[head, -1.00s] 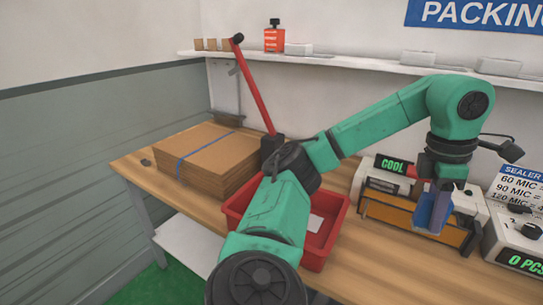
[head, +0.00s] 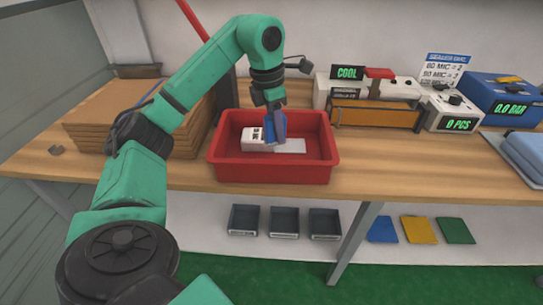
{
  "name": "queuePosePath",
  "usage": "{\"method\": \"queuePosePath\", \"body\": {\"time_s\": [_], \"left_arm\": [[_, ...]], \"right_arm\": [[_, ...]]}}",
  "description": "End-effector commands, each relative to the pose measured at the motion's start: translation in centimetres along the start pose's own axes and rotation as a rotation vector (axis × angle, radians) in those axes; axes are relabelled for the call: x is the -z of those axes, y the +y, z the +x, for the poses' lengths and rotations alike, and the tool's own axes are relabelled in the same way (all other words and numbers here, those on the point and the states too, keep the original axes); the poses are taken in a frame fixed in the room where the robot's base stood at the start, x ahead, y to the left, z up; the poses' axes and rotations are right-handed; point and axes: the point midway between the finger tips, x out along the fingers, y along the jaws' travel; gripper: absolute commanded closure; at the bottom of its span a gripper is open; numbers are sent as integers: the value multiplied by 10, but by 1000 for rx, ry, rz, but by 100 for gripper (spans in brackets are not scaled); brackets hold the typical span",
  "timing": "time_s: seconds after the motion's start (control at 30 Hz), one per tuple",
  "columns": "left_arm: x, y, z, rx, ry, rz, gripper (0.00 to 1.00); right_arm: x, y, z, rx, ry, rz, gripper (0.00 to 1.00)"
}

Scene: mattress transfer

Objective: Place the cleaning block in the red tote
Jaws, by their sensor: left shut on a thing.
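The red tote (head: 273,172) stands on the wooden bench near the middle of the head view. My left gripper (head: 272,114) points down over it, shut on a blue block (head: 277,130), which I take to be the cleaning block. The block's lower end shows against the inside of the tote, beside a white labelled item (head: 253,139) and a flat white piece (head: 291,146). I cannot tell whether the block touches the tote's floor. The gripper hides part of the block. My right gripper is not in view.
Flat cardboard (head: 113,117) is stacked left of the tote, with a red lever (head: 193,20) behind. The sealer (head: 374,112) and a scale (head: 452,112) stand to the right. Dark bins (head: 284,222) sit on the lower shelf.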

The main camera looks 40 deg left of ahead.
Motion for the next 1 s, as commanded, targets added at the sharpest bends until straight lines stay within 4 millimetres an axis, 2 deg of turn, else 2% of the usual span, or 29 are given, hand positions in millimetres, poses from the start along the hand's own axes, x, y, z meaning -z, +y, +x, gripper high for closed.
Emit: {"method": "queuePosePath", "body": {"time_s": [0.03,0.1,0.4,0.8,0.83,0.87,0.9,1.0], "left_arm": [[5,0,18,0,7,-2,100],[7,0,36,0,5,-1,100],[14,0,87,1,2,-1,100],[15,0,96,0,-2,-1,100],[15,0,95,-1,-2,0,54],[15,0,94,-1,-2,0,43],[15,0,94,-1,-1,0,36],[15,0,94,-1,-1,-1,36]], "right_arm": [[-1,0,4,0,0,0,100],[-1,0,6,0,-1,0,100],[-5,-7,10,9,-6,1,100],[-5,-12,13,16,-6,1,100],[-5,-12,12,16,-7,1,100],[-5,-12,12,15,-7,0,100],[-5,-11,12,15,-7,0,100],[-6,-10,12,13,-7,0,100]]}}
